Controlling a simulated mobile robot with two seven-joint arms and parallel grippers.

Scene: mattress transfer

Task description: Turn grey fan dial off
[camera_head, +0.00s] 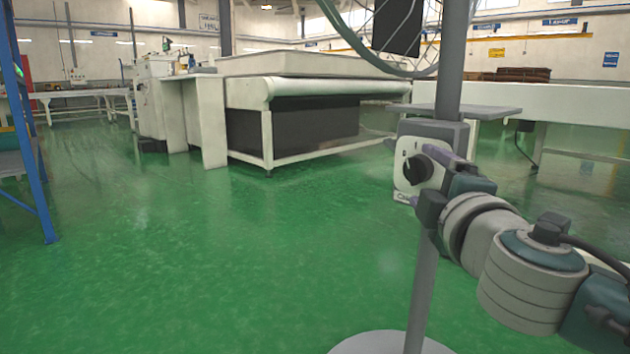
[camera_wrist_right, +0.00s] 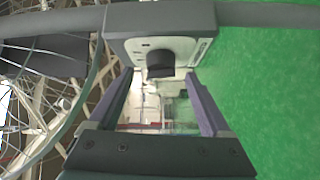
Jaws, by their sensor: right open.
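The grey fan (camera_head: 420,290) stands on a pole with a round base; part of its wire cage shows at the top. Its control box has a white face (camera_head: 403,184) with a black dial (camera_head: 416,169). The dial (camera_wrist_right: 160,63) also shows in the right wrist view, at the top centre. My right gripper (camera_head: 432,170) is close to the control box. Its two purple-grey fingers (camera_wrist_right: 160,82) are apart, one on each side of the dial in the right wrist view, with nothing held. I cannot tell whether a finger touches the box. My left gripper is out of view.
A large white machine table (camera_head: 295,88) stands behind, at the centre. A white table (camera_head: 570,103) is at the back right. A blue frame (camera_head: 38,185) is at the left edge. The green floor (camera_head: 200,270) in front is clear.

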